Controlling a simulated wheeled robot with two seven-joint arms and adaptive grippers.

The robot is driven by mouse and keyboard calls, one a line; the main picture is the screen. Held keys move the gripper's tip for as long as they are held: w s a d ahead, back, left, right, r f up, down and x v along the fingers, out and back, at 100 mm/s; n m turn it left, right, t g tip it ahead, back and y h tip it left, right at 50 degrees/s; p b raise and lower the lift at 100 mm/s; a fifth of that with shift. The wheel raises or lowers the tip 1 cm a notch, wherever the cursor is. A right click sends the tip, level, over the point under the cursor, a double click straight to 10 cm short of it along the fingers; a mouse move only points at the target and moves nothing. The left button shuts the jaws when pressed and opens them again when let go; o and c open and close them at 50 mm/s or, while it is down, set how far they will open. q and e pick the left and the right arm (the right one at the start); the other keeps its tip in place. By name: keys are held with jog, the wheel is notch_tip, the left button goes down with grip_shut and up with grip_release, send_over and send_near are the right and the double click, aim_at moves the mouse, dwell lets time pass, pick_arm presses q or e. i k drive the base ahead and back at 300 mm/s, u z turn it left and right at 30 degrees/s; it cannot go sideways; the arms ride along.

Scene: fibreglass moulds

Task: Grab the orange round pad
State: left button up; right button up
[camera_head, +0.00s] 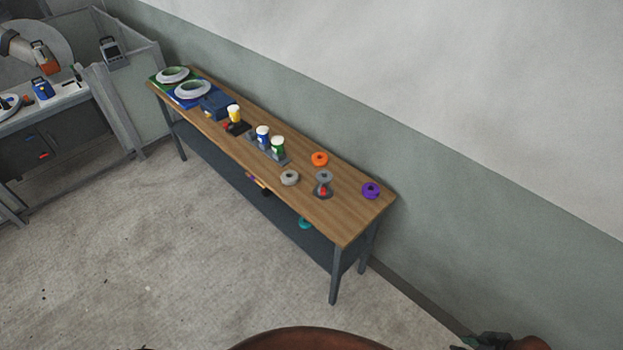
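The orange round pad (320,159) is a ring with a hole in its middle. It lies flat on the wooden table (330,220), near the wall-side edge, towards the table's right end. My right gripper (484,341) shows only in part at the bottom edge, on the floor side of the table and far from the pad. Of my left gripper only small dark slivers (143,348) show at the bottom edge. Whether either gripper is open or shut cannot be seen.
Near the pad are a light grey ring (289,178), a grey tool with red (324,181) and a purple ring (371,190). Blue (263,135) and green (278,146) cans stand further left. Open floor lies in front.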

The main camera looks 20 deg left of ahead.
aim_at(319, 158)
jog(key=u, duration=0.75)
jog(key=i, duration=0.3)
jog(key=u, duration=0.75)
jog(key=i, duration=2.3)
jog(key=z, duration=0.7)
jog(key=i, duration=0.4)
jog(key=z, duration=0.35)
